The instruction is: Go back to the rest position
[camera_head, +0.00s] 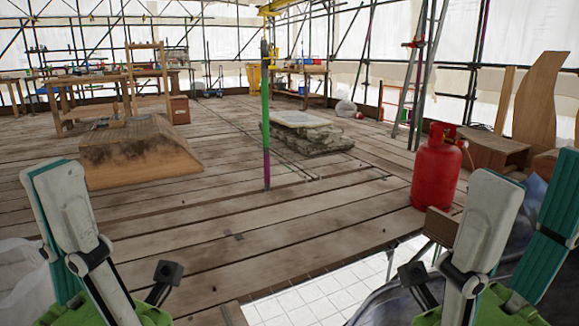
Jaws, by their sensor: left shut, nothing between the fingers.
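My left gripper (50,172) stands upright at the lower left, with pale fingers and teal pads. Its fingers are shut with nothing between them. My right gripper (530,175) stands upright at the lower right. Its pale finger and teal pad stand apart, with a gap between them, and I see nothing held there. Both grippers are in the near foreground, in front of the plank floor (200,240).
A wooden block (140,155) sits on the left and a stone slab stack (310,135) in the middle. A green and purple pole (265,130) stands between them. A red gas cylinder (436,168) is near the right gripper. An opening (330,295) in the floor shows pale tiles below.

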